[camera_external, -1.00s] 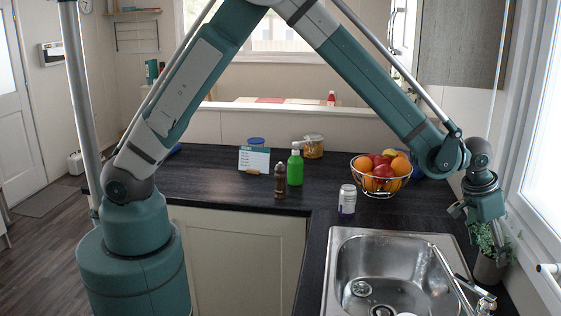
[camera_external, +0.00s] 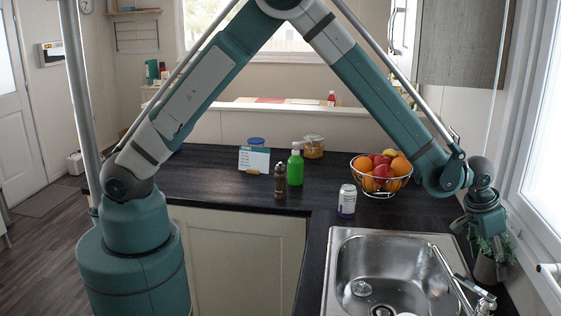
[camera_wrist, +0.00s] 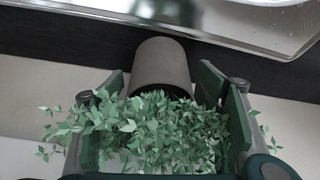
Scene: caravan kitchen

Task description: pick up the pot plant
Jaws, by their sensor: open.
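The pot plant is a grey pot (camera_external: 487,270) with small green leaves, standing on the counter at the right, between the sink and the window. In the wrist view the grey pot (camera_wrist: 163,65) shows at the middle, with its leaves (camera_wrist: 165,130) spread below it in the picture. My gripper (camera_external: 487,232) is directly over the plant. In the wrist view my gripper (camera_wrist: 165,85) is open, with one finger on each side of the leaves and near the pot's rim. Whether the fingers touch the pot cannot be told.
The steel sink (camera_external: 345,290) and its tap (camera_external: 455,275) are close to the left of the plant. The window (camera_external: 540,170) is close on the right. A fruit basket (camera_external: 381,187), a white jar (camera_external: 347,201), a green bottle (camera_external: 295,167) and a brown bottle (camera_external: 280,180) stand farther left.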

